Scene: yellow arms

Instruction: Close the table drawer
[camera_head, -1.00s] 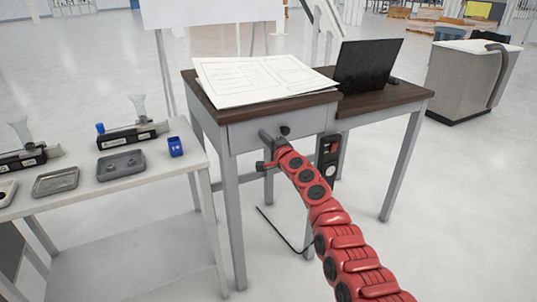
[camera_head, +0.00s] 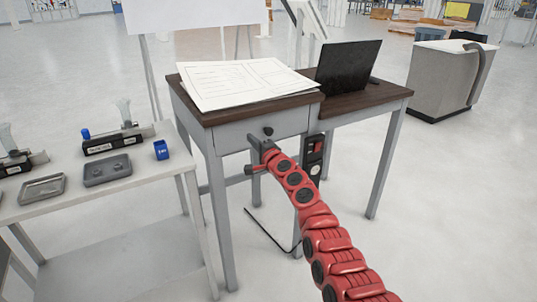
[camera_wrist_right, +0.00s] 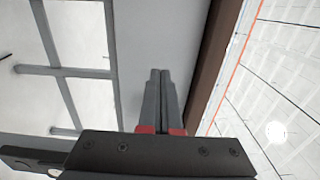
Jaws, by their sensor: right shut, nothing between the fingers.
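The table (camera_head: 300,105) has a dark wooden top and grey legs. Its grey drawer (camera_head: 235,135) with a round dark knob (camera_head: 268,131) is under the left part of the top. The drawer front looks flush with the frame. My right gripper (camera_head: 254,145), on a red segmented arm, is shut and empty, just below and left of the knob. I cannot tell whether it touches the drawer front. The right wrist view shows its closed fingers (camera_wrist_right: 160,90) in front of a grey surface, with the brown table edge (camera_wrist_right: 215,60) to their right. My left gripper is out of view.
Papers (camera_head: 245,82) and a black laptop (camera_head: 347,67) lie on the table. A white side table (camera_head: 120,190) with devices, trays and a blue cup (camera_head: 161,150) stands at the left. A grey cabinet (camera_head: 445,78) is at the back right. The floor at the right is clear.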

